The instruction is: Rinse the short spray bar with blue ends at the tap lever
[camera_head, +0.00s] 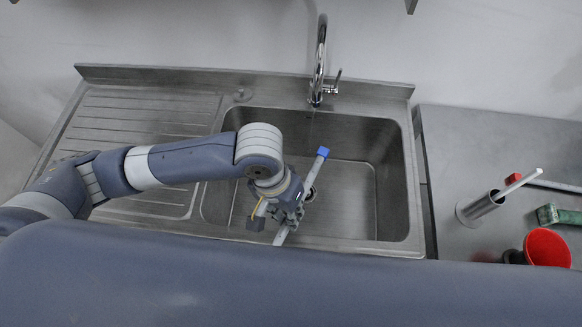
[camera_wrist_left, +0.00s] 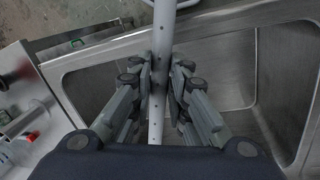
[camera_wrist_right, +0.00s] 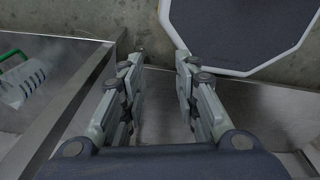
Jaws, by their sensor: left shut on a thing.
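The spray bar (camera_head: 316,168) is a thin pale bar with a blue end cap at its upper end. The left wrist view shows the bar (camera_wrist_left: 158,45) with small holes, between the fingers (camera_wrist_left: 160,80). The tap (camera_head: 319,60) stands behind the basin, with its lever (camera_head: 337,81) on its right. The blue end is below and slightly right of the spout. My right gripper (camera_wrist_right: 160,75) is open and empty.
A ribbed drainboard (camera_head: 140,120) lies left of the basin. On the right-hand counter (camera_head: 455,150) stand a metal cylinder (camera_head: 478,208) holding a red-and-white rod, a red cup (camera_head: 548,247) and a green object (camera_head: 550,215). The basin's right part is free.

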